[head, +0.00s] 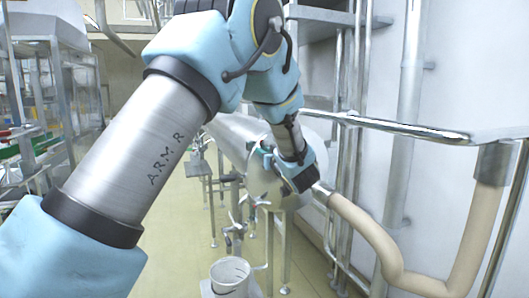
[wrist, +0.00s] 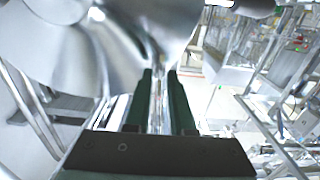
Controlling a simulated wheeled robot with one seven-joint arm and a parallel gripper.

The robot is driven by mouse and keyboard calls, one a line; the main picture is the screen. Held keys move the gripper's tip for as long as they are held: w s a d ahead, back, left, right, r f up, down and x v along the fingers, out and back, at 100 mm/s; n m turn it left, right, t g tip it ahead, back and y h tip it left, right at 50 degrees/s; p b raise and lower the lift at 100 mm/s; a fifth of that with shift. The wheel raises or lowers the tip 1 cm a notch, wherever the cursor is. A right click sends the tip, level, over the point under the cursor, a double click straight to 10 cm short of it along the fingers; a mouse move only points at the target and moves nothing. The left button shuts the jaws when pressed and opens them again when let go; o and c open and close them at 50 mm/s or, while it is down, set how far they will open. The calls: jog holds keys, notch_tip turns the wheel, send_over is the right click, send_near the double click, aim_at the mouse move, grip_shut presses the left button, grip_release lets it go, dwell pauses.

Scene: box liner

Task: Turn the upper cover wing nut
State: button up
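The shiny metal cover (head: 262,178) closes the near end of a horizontal metal cylinder in the head view. My gripper sits in front of its upper right side; my wrist hides that part. In the wrist view a large curved shiny metal surface (wrist: 85,45) fills the upper left. My gripper (wrist: 160,76) has two dark green fingers a narrow gap apart. Bright metal shows in the gap, close to the edge of the curved surface. I cannot tell whether this is the upper wing nut or whether the fingers touch it. The wing nut is not clearly seen in the head view.
A metal handrail (head: 400,127) and a thick beige hose (head: 375,235) are close on the right. A white bucket (head: 230,272) stands below the cylinder, under metal valve fittings (head: 236,228). Metal racks (head: 60,85) stand at the left. Floor is clear at centre left.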

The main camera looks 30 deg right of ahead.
jog(key=shift+o, duration=1.1)
jog(key=shift+r, duration=0.1)
jog(key=shift+s, duration=0.1)
jog(key=s+a+b, duration=0.1)
jog(key=s+b, duration=0.3)
jog(key=s, duration=0.6)
jog(key=shift+s+a, duration=0.2)
jog(key=shift+s, duration=0.05)
